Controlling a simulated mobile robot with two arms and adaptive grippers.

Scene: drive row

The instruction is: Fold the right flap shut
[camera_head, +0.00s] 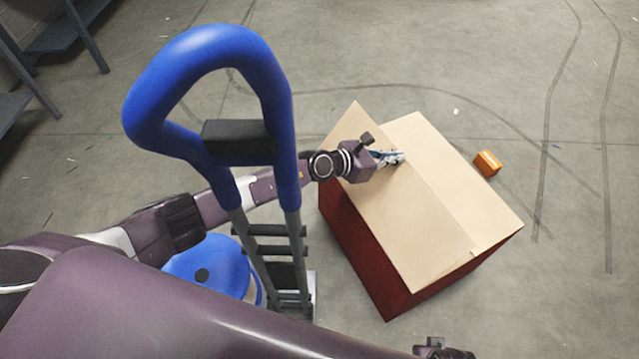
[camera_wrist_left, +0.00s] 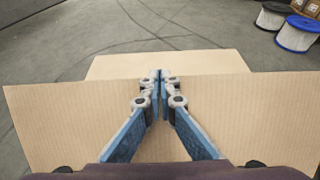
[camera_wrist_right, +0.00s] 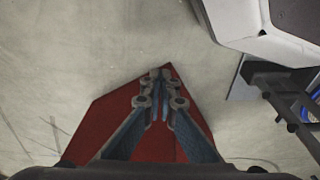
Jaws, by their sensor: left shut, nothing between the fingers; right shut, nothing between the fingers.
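The box (camera_head: 350,238) has dark red walls and tan cardboard flaps on top. In the head view, the right flap (camera_head: 455,165) lies across the far right side, roughly flat. The left flap (camera_head: 405,225) covers the near left side, slightly raised, and its edge overlaps the right flap. My left gripper (camera_head: 400,158) is shut and empty just above the flaps; in the left wrist view its fingertips (camera_wrist_left: 160,75) point toward the far flap. Whether it touches is unclear. My right gripper (camera_wrist_right: 160,75) is shut and empty, above a red wall of the box (camera_wrist_right: 150,140).
A blue loop handle (camera_head: 215,45) on grey poles stands in front of my left arm, with a blue round object (camera_head: 210,270) beside it. A small orange block (camera_head: 487,163) lies right of the box. Blue shelving (camera_head: 65,35) stands far left. The floor beyond is open.

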